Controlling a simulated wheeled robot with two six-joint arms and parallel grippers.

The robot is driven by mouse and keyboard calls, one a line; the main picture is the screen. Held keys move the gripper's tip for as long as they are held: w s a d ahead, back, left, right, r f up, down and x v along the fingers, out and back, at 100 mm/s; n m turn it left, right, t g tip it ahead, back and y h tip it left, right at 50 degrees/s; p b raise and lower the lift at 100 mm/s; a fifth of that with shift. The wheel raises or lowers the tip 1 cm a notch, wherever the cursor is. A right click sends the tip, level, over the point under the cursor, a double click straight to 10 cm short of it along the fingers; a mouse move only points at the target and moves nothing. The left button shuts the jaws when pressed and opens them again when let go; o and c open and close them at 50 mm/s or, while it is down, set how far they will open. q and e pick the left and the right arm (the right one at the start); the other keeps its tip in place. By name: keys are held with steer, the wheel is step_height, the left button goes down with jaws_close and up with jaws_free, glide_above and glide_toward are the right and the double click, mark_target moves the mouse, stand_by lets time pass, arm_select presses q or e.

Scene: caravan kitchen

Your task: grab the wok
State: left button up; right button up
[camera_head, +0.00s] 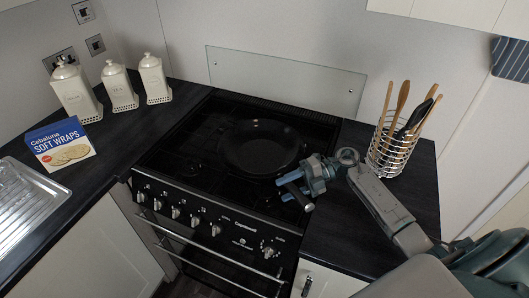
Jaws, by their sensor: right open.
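The black wok (261,148) sits on the black stove top, right of its middle. It is dark on dark, so its rim and handle are hard to make out. My right gripper (294,190) comes in from the right, over the front right part of the stove. It is open, at the near right side of the wok. The gripper covers that side, so I cannot tell whether a handle lies between its fingers. My left gripper is not in view.
A wire utensil holder (391,152) stands on the right counter beside my right arm. Several white canisters (119,87) and a soft wraps box (61,145) stand on the left counter. A sink drainer (28,205) is at far left. A glass splashback (285,80) rises behind the stove.

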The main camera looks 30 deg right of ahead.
steer(key=shift+a+f, duration=0.15)
steer(key=shift+a, duration=0.55)
jaws_close()
stand_by(0.8)
steer(key=shift+w, duration=0.1)
